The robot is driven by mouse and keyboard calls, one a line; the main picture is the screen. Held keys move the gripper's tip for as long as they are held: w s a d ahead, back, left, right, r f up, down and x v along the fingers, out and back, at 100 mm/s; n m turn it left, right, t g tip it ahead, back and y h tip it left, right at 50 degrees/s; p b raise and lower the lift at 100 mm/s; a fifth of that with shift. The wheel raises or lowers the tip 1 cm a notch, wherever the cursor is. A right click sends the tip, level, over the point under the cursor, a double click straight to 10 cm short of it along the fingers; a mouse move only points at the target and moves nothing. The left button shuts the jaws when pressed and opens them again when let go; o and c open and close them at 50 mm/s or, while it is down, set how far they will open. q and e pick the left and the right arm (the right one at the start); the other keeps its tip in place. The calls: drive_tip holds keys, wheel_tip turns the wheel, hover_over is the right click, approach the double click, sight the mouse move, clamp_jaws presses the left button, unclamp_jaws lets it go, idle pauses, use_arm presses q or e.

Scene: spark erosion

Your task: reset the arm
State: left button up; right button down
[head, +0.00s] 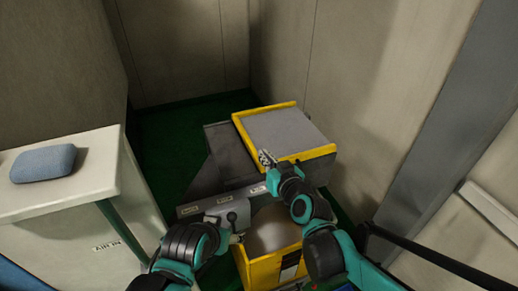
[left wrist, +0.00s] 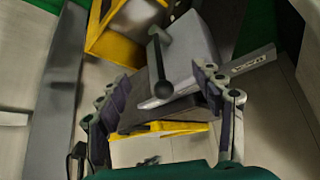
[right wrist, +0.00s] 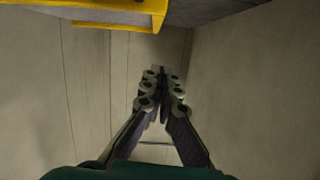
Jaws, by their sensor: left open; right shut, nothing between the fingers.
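My right gripper (head: 266,158) is at the near edge of a grey-topped box with yellow rims in the head view. In the right wrist view its fingers (right wrist: 162,92) are together with nothing between them, and bare wall lies beyond. My left gripper (left wrist: 162,105) is open in the left wrist view, its fingers wide apart. Behind them is a grey machine part with a dark lever ending in a black knob (left wrist: 164,90); I cannot tell whether they touch. In the head view the left fingers are mostly hidden near the grey labelled bar.
The yellow-rimmed box (head: 286,132) stands at the centre. A yellow container (head: 257,274) with a rounded grey object (head: 274,232) is below it. A white cabinet (head: 95,185) with a blue cushion-like object (head: 44,163) is at the left. Walls enclose the back and right; green floor (head: 165,135) shows between.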

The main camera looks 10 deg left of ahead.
drive_tip(key=s+d+f+m+g+h+b, duration=0.2)
drive_tip(key=s+d+f, duration=0.4)
drive_tip(key=d, duration=0.3)
drive_tip(key=s+d+f+m+g+h+b, duration=0.1)
drive_tip(key=s+d+f+h+b, duration=0.3)
drive_tip(key=d+f, duration=0.5)
drive_tip(key=s+d+f+m+g+h+b, duration=0.2)
drive_tip(key=s+d+f+b, duration=0.4)
drive_tip(key=s+d, duration=0.4)
drive_tip(key=shift+s+d+f+m+g+h+b, duration=0.15)
drive_tip(key=shift+d+f+m+g+h+b, duration=0.25)
drive_tip(key=shift+f, duration=0.25)
